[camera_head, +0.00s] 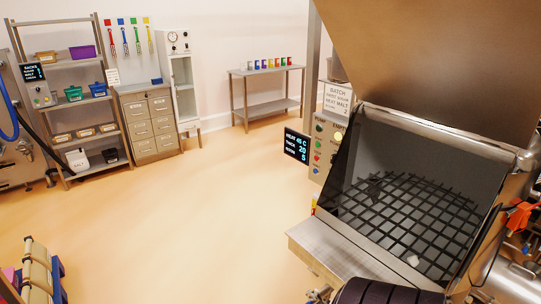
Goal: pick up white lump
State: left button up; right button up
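A small white lump (413,260) lies on the dark bar grid (400,222) inside the powder hopper (503,200), near the grid's front edge. The hopper stands at the right with its large metal lid raised. I cannot tell whether the lump rests on the bars or sits between them. Neither of my grippers shows in the head view.
A metal ledge (318,247) runs along the hopper's front left. A control panel (325,146) with a display (297,146) stands beside it. A dark ribbed thing (385,291) is at the bottom edge. The floor (190,225) at the left is mostly clear.

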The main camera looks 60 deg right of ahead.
aim_at(414, 261)
jog(key=z, duration=2.95)
jog(key=i+j+u, duration=0.25)
jog(key=j+u, duration=0.2)
jog(key=i+j+u, duration=0.25)
jog(key=u, duration=0.2)
jog(key=i+j+u, duration=0.15)
jog(key=i+u, duration=0.65)
jog(key=u, duration=0.15)
jog(key=i+j+z, duration=0.1)
jog(key=i, duration=0.4)
jog(key=i+j+z, duration=0.15)
jog(key=i, duration=0.35)
jog(key=i+j+z, duration=0.1)
jog(key=i, duration=0.35)
jog(key=i+z, duration=0.2)
jog(key=z, duration=0.25)
jog(key=i+z, duration=0.15)
jog(key=z, duration=0.35)
jog(key=i+j+z, duration=0.15)
jog(key=z, duration=0.3)
jog(key=i+j+z, duration=0.2)
jog(key=z, duration=0.25)
